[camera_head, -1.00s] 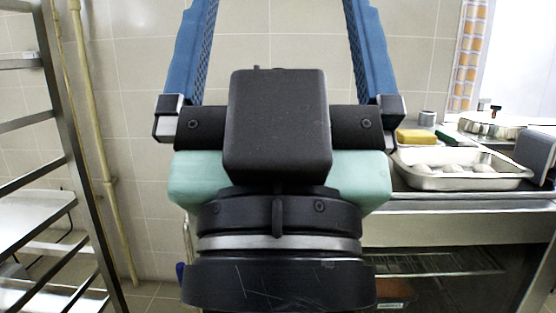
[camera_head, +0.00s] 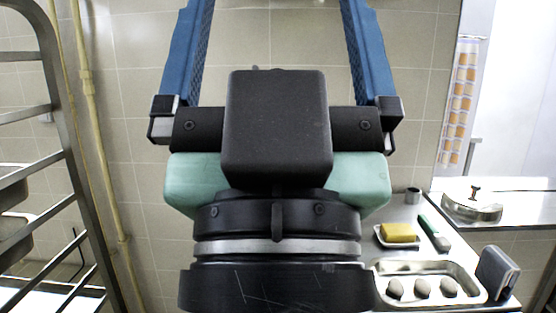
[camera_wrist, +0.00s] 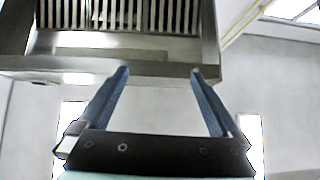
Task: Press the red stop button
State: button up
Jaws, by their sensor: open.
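No red stop button shows in either view. My gripper (camera_head: 278,6) is open and empty, its two blue fingers wide apart and pointing up in front of the tiled wall in the head view. Its black body hides the middle of that view. In the wrist view my gripper (camera_wrist: 160,72) points towards a metal extractor hood (camera_wrist: 120,60) with slatted filters, with nothing between the fingers.
A metal rack (camera_head: 62,150) and a yellowish pipe (camera_head: 88,90) stand at left.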

notch_tip(320, 180, up, 8)
jog(key=p, duration=0.5)
jog(key=shift+f, duration=0.15)
